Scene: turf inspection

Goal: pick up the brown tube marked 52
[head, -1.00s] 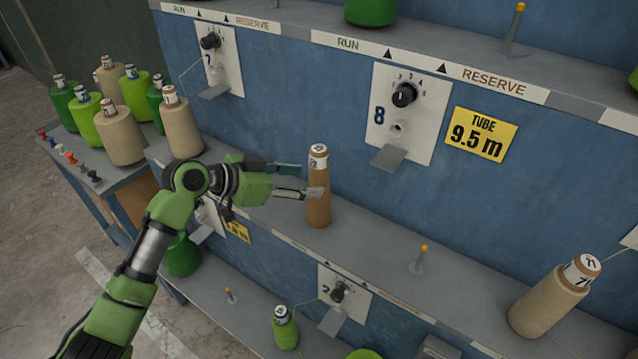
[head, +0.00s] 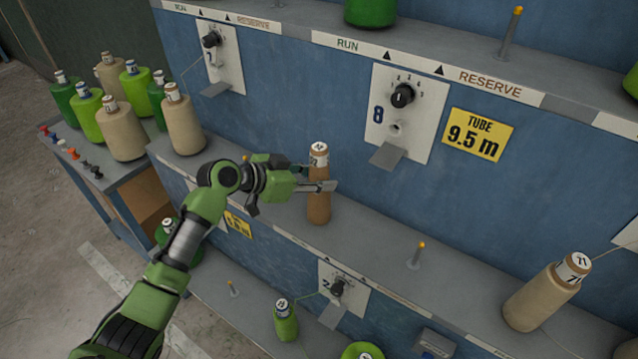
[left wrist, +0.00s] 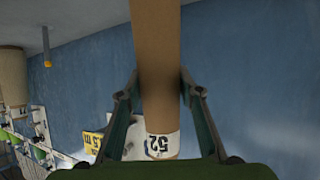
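The brown tube marked 52 (head: 318,207) stands upright on the middle shelf, below panel 8. My left gripper (head: 317,180) is at its upper body, with one finger across the front and the other partly hidden behind. In the left wrist view the tube (left wrist: 157,45) runs between the two fingers (left wrist: 159,85), its label 52 toward the bottom. The tube's base still appears to rest on the shelf. My right gripper is not in view.
An orange-tipped peg (head: 420,250) rises between the tubes. The blue wall with panel 8 (head: 405,110) is close behind. Several cones crowd the side table (head: 125,180).

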